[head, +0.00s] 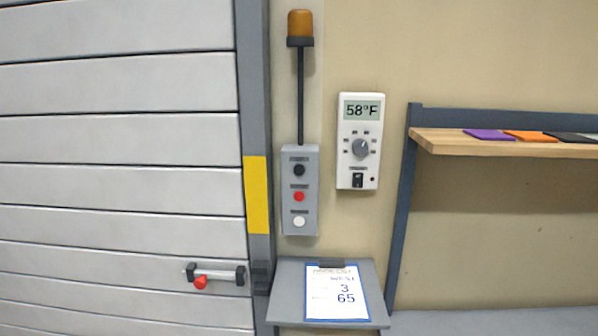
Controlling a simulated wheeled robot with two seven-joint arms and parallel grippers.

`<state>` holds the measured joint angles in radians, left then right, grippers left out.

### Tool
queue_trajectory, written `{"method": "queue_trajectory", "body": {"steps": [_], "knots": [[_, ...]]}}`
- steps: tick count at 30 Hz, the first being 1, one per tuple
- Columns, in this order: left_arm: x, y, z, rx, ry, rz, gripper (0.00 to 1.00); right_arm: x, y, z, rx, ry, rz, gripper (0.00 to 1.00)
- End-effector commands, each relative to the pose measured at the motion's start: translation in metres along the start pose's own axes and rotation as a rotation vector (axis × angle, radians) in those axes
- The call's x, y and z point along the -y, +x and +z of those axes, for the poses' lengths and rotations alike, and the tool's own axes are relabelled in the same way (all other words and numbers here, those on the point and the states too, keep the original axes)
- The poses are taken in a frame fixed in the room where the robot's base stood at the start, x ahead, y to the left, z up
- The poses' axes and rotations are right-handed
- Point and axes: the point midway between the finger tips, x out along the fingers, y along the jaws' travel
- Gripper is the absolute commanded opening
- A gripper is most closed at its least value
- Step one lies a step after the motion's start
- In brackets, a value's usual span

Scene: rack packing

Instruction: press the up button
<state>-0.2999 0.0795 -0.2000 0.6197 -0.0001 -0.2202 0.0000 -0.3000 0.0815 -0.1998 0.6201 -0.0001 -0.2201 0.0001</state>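A grey control box (300,190) is mounted on the wall just right of the shutter door. It has a black button (299,170) at the top, a red button (299,196) in the middle and a white button (299,221) at the bottom. Each has a small label above it that is too small to read, so I cannot tell by label which is the up button. Neither of my grippers shows in the head view.
The grey slatted shutter (120,140) fills the left, with a red-knobbed latch (200,282) low on it. An amber beacon (300,23) is above the box. A thermostat (360,140) reads 58°F. A clipboard (337,295) lies on a small stand below. A wooden shelf (450,142) is right.

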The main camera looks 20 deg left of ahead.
Motion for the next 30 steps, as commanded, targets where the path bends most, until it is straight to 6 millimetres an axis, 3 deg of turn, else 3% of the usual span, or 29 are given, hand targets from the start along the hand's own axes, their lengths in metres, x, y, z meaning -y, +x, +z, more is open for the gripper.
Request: {"method": "queue_trajectory", "body": {"steps": [3,30], "knots": [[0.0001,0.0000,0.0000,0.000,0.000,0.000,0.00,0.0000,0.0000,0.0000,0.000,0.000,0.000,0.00],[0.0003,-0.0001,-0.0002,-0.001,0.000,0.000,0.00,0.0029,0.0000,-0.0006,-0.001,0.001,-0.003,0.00]]}}
